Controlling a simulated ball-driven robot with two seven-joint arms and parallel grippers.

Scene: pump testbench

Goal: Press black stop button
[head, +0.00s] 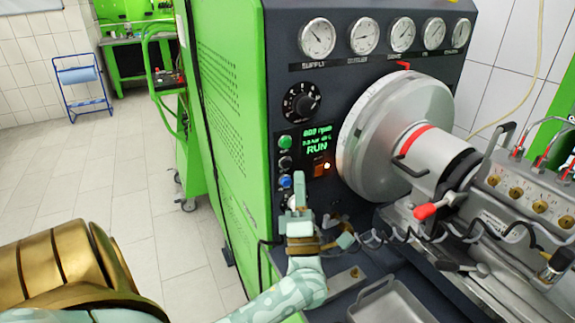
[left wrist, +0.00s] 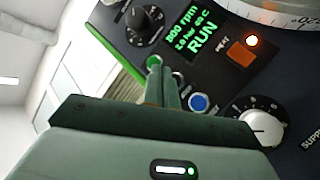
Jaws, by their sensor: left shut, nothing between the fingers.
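The black button (head: 285,162) sits on the dark panel between the green button (head: 285,142) above and the blue button (head: 285,181) below. My left gripper (head: 299,176) is shut and empty, its fingers pointing up in front of the panel near the blue button in the head view. In the left wrist view, the closed fingertips (left wrist: 160,66) overlap the row of buttons, close to the green button (left wrist: 154,60). The black button (left wrist: 178,77) is just right of the fingers, partly hidden. I cannot tell whether the fingertips touch the panel. My right gripper is not in view.
A lit display (head: 317,139) reads RUN, with an orange switch (head: 321,169) below it. A black knob (head: 301,102) is above the buttons. The large silver disc (head: 385,135) and a metal tray (head: 392,303) lie to the right.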

